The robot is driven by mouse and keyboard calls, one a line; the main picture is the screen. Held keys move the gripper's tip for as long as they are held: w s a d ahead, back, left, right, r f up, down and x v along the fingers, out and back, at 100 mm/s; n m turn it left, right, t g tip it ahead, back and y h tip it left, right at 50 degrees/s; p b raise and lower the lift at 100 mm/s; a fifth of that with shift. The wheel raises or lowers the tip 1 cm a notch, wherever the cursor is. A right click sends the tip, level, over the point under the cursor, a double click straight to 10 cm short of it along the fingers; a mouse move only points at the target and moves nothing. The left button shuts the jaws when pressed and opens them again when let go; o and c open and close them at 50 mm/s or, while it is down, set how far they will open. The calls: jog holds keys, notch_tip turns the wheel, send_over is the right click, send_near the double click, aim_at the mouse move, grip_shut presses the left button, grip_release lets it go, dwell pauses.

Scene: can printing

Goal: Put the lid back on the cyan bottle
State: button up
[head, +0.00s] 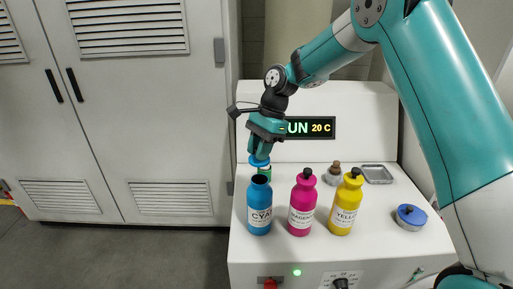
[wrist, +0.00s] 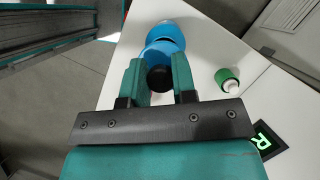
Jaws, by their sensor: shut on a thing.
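The lid partly covers the bottle there.
A magenta bottle (head: 302,208) and a yellow bottle (head: 345,212), both capped, stand to the right.

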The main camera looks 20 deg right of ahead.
jog(key=shift+d+f+b, duration=0.2)
jog(key=shift+f+b, duration=1.65)
jog(key=shift+b, duration=0.25)
jog(key=shift+f+b, duration=0.3)
jog(key=shift+f, duration=0.75)
jog(key=shift+a+r+p, duration=0.1)
jog(key=shift+a+p, duration=0.05)
jog(key=shift+p, duration=0.85)
jog(key=shift+f+p, duration=0.25)
jog(key=shift+p, duration=0.65)
jog(key=o, duration=1.4)
jog(key=shift+o, duration=0.2)
jog(key=shift+r, duration=0.15)
